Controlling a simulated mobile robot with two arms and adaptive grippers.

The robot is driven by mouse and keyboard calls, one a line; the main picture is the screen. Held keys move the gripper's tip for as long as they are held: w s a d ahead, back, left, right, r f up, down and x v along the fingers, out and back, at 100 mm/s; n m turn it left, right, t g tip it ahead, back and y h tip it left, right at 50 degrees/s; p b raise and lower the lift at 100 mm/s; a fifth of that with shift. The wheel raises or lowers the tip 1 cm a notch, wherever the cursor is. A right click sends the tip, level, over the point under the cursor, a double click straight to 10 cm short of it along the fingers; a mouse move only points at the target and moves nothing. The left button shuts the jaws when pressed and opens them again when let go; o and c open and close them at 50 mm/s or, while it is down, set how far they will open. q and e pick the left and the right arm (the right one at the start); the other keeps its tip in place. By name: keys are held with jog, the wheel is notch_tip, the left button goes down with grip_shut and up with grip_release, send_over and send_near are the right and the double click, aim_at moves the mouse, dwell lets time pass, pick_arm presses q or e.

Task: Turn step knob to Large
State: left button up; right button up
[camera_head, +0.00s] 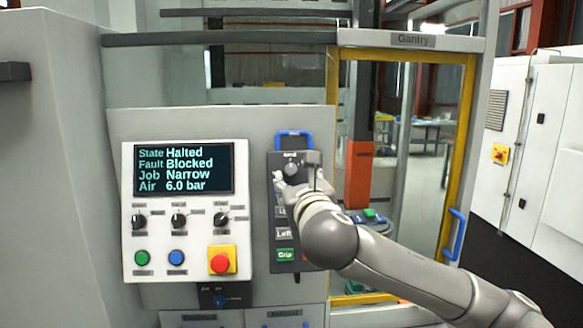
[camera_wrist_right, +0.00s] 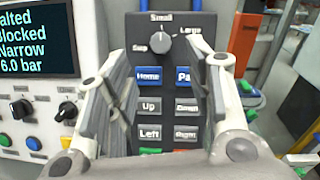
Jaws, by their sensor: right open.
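The step knob (camera_wrist_right: 160,43) is a grey round dial at the top of a dark pendant (camera_head: 283,262). In the right wrist view its labels read Step at left, Small at top and Large at right. The pointer's exact direction is hard to tell; a pale line shows near the top, by Small. In the head view the knob (camera_head: 291,170) is partly behind my gripper. My right gripper (camera_wrist_right: 172,72) is open and empty, its fingers spread to either side of the pendant's upper part, below the knob in the wrist picture. Contact cannot be told. My left gripper is not in view.
Buttons including Home (camera_wrist_right: 148,76), Up and Left lie below the knob. A control panel (camera_head: 130,235) with a screen reading Halted, Blocked, Narrow stands left, with a red stop button (camera_head: 220,263). A yellow-framed gantry door (camera_head: 470,100) stands right.

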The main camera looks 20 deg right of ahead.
aim_at(291, 169)
jog(key=p+x, duration=0.2)
jog(key=x, duration=0.4)
jog(key=shift+r, duration=0.1)
jog(key=shift+w+d, duration=0.15)
jog(key=shift+w, duration=0.45)
jog(key=shift+c, duration=0.2)
jog(key=c, duration=1)
